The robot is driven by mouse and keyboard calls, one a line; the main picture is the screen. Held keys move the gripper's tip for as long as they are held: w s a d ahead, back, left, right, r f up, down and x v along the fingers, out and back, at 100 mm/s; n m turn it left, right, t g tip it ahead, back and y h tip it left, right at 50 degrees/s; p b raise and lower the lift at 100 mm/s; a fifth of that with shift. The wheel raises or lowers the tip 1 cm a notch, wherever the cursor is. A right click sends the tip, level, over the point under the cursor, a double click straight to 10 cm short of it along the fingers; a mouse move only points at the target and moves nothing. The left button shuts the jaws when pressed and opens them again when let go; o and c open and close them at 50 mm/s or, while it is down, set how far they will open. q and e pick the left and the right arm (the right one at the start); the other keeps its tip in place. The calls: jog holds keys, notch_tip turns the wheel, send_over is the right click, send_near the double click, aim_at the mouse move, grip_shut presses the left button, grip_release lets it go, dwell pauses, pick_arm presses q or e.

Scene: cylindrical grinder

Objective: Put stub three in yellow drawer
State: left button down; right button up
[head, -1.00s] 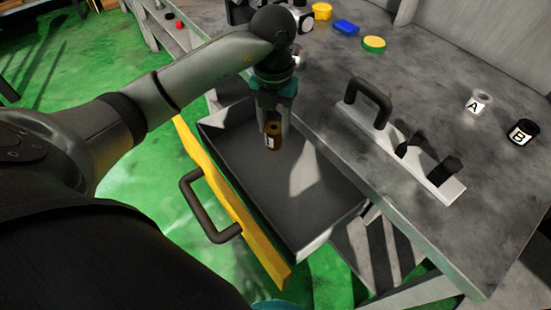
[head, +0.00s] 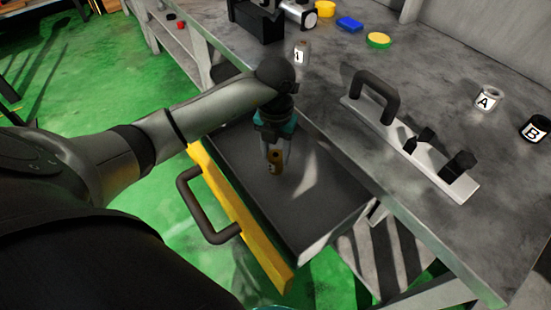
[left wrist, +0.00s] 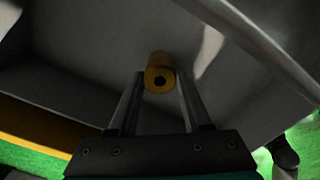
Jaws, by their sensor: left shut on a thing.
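My left gripper (head: 274,150) points down inside the open yellow drawer (head: 238,215). It is shut on a small brass-coloured stub (head: 274,162) that has a light label on its side. The label is too small to read. The stub also shows in the left wrist view (left wrist: 160,78), upright between the two fingers with a dark hole in its end. Whether it touches the drawer floor I cannot tell. The drawer has a yellow front, a dark handle and a grey inside that looks otherwise empty.
On the grey bench (head: 400,100) stand a white fixture with a black handle (head: 375,97), cups A (head: 487,98) and B (head: 535,129), and a labelled cylinder (head: 301,53). Yellow and blue pieces (head: 349,24) lie at the back. The bench edge runs beside the drawer.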

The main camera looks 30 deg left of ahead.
aim_at(276, 155)
pick_arm(q)
jog(key=shift+f+b, duration=0.3)
jog(key=shift+f, duration=0.75)
pick_arm(e)
jog(key=shift+w+a+r, duration=0.2)
jog(key=shift+r, duration=0.2)
jog(key=shift+w+a+r, duration=0.15)
jog(key=shift+w+r, duration=0.05)
jog(key=shift+r, duration=0.2)
pick_arm(q)
jog(key=shift+f, duration=0.1)
jog(key=shift+c, duration=1.7)
grip_release()
jog(key=shift+f, duration=0.1)
pick_arm(e)
jog(key=shift+r, duration=0.15)
pick_arm(q)
notch_tip(276, 155, up, 11)
jog(key=p, duration=0.4)
jog(key=shift+f, duration=0.2)
jog(key=shift+r+p, duration=0.3)
jog(key=shift+r, duration=0.55)
pick_arm(e)
jog(key=s+d+f, duration=0.4)
jog(key=s+f, duration=0.2)
jog(key=shift+d+f, duration=0.2)
jog(key=shift+d, duration=0.2)
